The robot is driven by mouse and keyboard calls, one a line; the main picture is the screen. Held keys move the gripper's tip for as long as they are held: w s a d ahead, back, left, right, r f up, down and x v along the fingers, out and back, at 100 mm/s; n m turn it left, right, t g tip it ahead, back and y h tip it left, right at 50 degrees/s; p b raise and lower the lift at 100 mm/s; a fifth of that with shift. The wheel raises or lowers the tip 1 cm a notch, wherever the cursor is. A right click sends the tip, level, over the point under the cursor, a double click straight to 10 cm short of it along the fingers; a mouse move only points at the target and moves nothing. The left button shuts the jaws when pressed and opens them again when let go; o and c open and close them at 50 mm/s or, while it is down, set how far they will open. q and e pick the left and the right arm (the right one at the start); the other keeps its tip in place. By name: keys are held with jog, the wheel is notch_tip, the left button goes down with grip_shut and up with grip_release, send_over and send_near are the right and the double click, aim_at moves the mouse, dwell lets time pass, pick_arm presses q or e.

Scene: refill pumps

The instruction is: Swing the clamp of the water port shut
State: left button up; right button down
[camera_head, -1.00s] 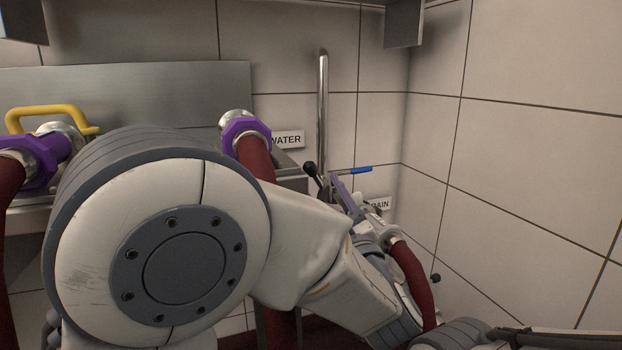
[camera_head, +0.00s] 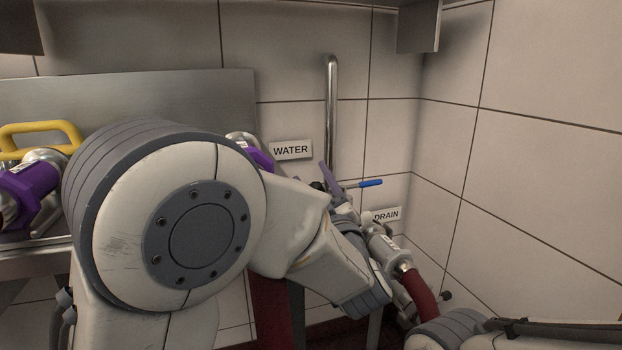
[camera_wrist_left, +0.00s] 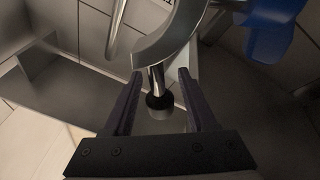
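The WATER label (camera_head: 290,150) is on the tiled wall. Below and left of it a purple coupling (camera_head: 259,157) with a metal end is mostly hidden behind my left arm. My left gripper (camera_head: 326,180) is right of the label, partly covered by its own wrist. In the left wrist view my left gripper (camera_wrist_left: 160,88) is open. A metal rod with a black knob (camera_wrist_left: 159,101) stands between its fingers, with gaps showing on both sides. A curved metal piece (camera_wrist_left: 172,38) crosses above. I cannot tell how far the clamp is swung. My right gripper is out of view.
A blue-handled lever (camera_head: 368,183) and the DRAIN label (camera_head: 387,215) are right of the left gripper. A red hose (camera_head: 418,293) hangs there. A vertical metal pipe (camera_head: 331,110) rises behind. Another purple coupling (camera_head: 28,188) and a yellow handle (camera_head: 40,135) are far left.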

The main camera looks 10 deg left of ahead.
pick_arm(q)
grip_shut()
dwell(1.3)
